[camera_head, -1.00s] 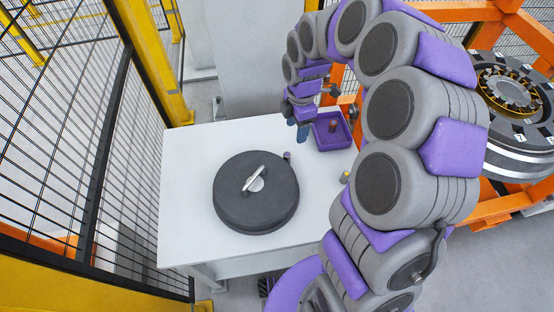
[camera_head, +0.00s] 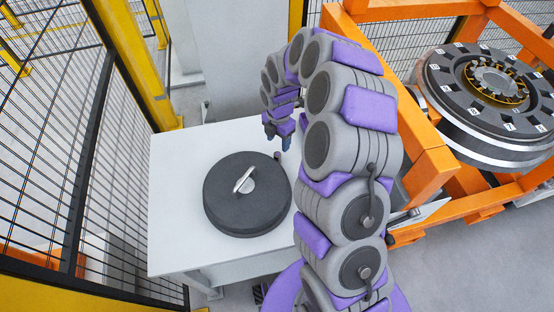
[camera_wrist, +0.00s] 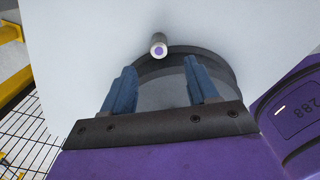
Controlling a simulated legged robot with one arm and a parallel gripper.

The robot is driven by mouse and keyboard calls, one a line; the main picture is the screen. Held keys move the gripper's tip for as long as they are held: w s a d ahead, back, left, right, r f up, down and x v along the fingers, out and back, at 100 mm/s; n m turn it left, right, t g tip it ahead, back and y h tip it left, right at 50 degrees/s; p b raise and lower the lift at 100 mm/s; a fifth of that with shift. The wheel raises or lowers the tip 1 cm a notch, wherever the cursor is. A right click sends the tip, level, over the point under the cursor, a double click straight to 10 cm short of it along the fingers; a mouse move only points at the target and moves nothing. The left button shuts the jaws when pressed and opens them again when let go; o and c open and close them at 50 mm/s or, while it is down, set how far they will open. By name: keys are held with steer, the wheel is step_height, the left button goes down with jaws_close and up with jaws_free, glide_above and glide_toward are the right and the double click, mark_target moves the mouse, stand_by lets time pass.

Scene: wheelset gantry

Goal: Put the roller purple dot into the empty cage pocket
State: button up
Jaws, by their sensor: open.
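The roller with the purple dot (camera_wrist: 158,47) is a small pale cylinder on the white table, its purple-marked end facing the camera in the wrist view. In the head view the roller (camera_head: 277,155) is a small grey piece at the far right edge of the dark round cover. My gripper (camera_wrist: 160,70) is open and empty, its blue fingers apart, with the roller just beyond the fingertips. In the head view my gripper (camera_head: 286,146) is close to the roller's right. The bearing cage (camera_head: 497,84) is in the wheelset at upper right; its empty pocket is too small to tell.
The dark round cover (camera_head: 235,205) with a silver handle (camera_head: 243,181) sits on the white table (camera_head: 175,165). The orange gantry (camera_head: 433,160) stands to the right. A black mesh fence (camera_head: 50,130) with yellow posts runs along the left.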

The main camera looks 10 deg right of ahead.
mark_target(277, 154)
step_height(277, 154, down, 10)
steer(key=b, duration=0.2)
steer(key=shift+a+r+b, duration=0.15)
steer(key=shift+r+b, duration=0.05)
steer(key=shift+b, duration=0.2)
jaws_close()
